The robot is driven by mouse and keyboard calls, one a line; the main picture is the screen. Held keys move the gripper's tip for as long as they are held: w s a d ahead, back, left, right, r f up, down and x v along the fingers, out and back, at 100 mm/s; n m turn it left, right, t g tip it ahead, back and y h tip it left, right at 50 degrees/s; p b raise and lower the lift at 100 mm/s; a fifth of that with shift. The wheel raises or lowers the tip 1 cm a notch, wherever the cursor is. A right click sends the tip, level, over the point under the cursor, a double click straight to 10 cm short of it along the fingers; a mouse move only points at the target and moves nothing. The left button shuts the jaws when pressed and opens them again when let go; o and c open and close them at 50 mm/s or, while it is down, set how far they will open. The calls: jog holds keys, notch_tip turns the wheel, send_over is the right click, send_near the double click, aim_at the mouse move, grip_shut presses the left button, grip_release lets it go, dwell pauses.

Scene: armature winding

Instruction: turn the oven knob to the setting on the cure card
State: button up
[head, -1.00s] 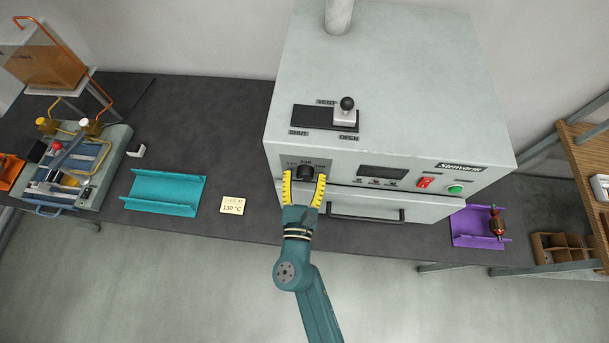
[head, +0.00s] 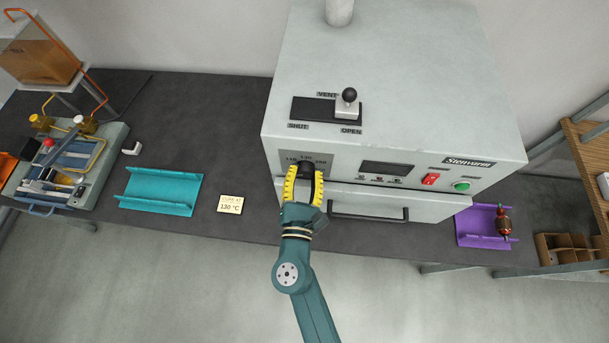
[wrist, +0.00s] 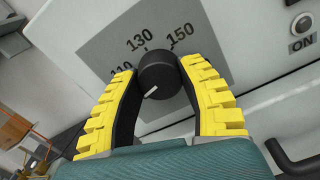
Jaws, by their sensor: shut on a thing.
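The black oven knob (head: 307,173) sits on the grey dial panel at the left of the oven front. In the wrist view the knob (wrist: 160,75) stands between my yellow-padded fingers, with 110, 130 and 150 printed around it. A white mark shows low on the left of its face; which number it stands for I cannot tell. My gripper (head: 305,172) is shut on the knob, one finger on each side. The cure card (head: 230,204) lies on the bench left of the oven and reads 130 °C.
The oven (head: 390,80) has a vent lever (head: 348,103) on top, at the OPEN end. A door handle (head: 368,214) juts out right of my gripper. A teal tray (head: 160,192) lies to the left, and a purple tray (head: 480,228) holds a wound armature at right.

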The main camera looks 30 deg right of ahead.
jog(key=m+b, duration=0.1)
jog(key=m, duration=0.1)
jog(key=m+b, duration=0.1)
jog(key=b, duration=0.1)
jog(key=m+b, duration=0.1)
jog(key=m, duration=0.1)
jog(key=shift+f+m+b, duration=0.25)
jog(key=shift+m+b, duration=0.05)
jog(key=shift+b, duration=0.05)
jog(key=m+b, duration=0.4)
jog(key=m, duration=0.1)
jog(key=shift+b, duration=0.35)
jog(key=m+b, duration=0.4)
jog(key=m, duration=0.1)
jog(key=shift+m+b, duration=0.35)
jog(key=shift+m, duration=0.05)
jog(key=shift+r+m+b, duration=0.1)
jog(key=shift+m+b, duration=1.4)
jog(key=shift+m, duration=0.4)
jog(key=o, duration=1.2)
jog(key=shift+r, duration=0.1)
